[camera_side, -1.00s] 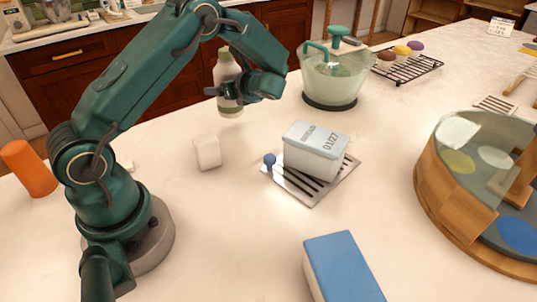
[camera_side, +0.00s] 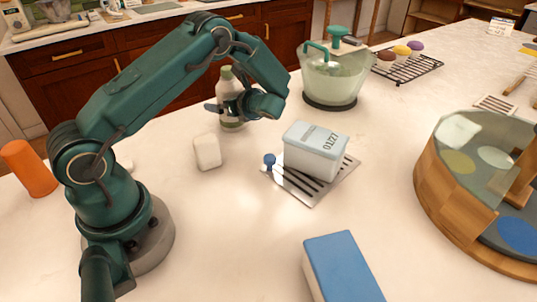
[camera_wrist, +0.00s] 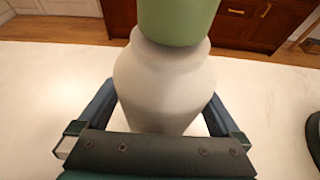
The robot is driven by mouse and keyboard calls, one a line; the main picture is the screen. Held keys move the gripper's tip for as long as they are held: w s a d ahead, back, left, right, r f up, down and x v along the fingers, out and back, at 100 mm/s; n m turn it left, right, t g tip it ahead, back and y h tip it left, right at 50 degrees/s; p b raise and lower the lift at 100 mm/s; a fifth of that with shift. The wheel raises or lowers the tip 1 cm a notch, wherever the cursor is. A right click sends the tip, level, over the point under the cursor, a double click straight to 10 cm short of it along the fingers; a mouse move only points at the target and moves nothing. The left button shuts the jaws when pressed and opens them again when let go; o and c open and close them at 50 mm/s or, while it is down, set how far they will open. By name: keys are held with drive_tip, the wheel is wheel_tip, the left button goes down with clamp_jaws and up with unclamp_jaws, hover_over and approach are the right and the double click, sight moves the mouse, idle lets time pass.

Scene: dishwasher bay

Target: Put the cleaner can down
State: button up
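The cleaner can (camera_side: 230,88) is a pale bottle with a green cap and a green band near its base. It is upright at the back of the white counter, left of the clear-sided tub. My gripper (camera_side: 234,106) is around its lower body. In the wrist view, my gripper (camera_wrist: 164,108) has one finger on each side of the can (camera_wrist: 165,82), and the fingers appear to touch its sides. The can's base is at or very near the counter top; I cannot tell if it bears on it.
A small white block (camera_side: 207,151) stands in front of the can. A lidded box (camera_side: 316,150) sits on a slotted metal tray (camera_side: 305,193). The tub with a green handle (camera_side: 332,80) is to the right. A blue-topped block (camera_side: 343,265) is at the front.

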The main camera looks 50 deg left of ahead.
drive_tip(key=shift+r, duration=0.25)
drive_tip(key=v, duration=1.2)
drive_tip(key=s+d+r+n+t+h, duration=0.2)
drive_tip(key=s+d+r+n+h, duration=0.1)
drive_tip(key=s+d+n+h, duration=0.3)
drive_tip(key=s+d+r+n+t+h, duration=0.3)
drive_tip(key=s+d+n+h, duration=0.4)
drive_tip(key=n, duration=0.5)
drive_tip(key=s+d+r, duration=0.1)
drive_tip(key=s+d, duration=0.1)
drive_tip(key=s, duration=0.1)
drive_tip(key=shift+r+t, duration=0.15)
drive_tip(key=shift+t, duration=0.15)
